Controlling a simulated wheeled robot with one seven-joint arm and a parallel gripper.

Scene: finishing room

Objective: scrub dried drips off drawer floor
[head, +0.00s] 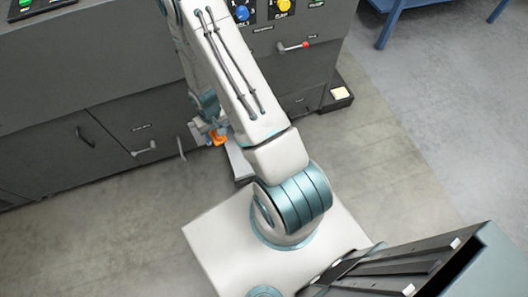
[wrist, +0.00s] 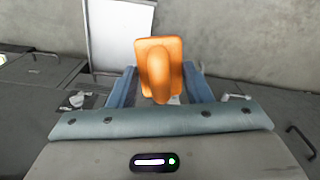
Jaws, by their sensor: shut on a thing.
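My gripper (head: 209,128) is low in front of the dark cabinet, partly hidden by my arm. It is shut on an orange scrubber (wrist: 158,70) with a flat plate and a rounded grip; its orange also shows in the head view (head: 218,139). In the wrist view the two blue fingers stand either side of it. An open drawer (head: 238,160) with a pale floor juts from the cabinet, mostly behind my arm. Its pale floor (wrist: 118,35) shows in the wrist view, beyond and left of the scrubber. I cannot make out drips on it.
The dark grey cabinet (head: 60,155) has several handles and a red-tipped lever (head: 293,47). A small dark tray with a pale block (head: 340,93) sits at its foot. A blue frame (head: 390,22) stands at upper right. The concrete floor (head: 400,150) is clear right of my arm.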

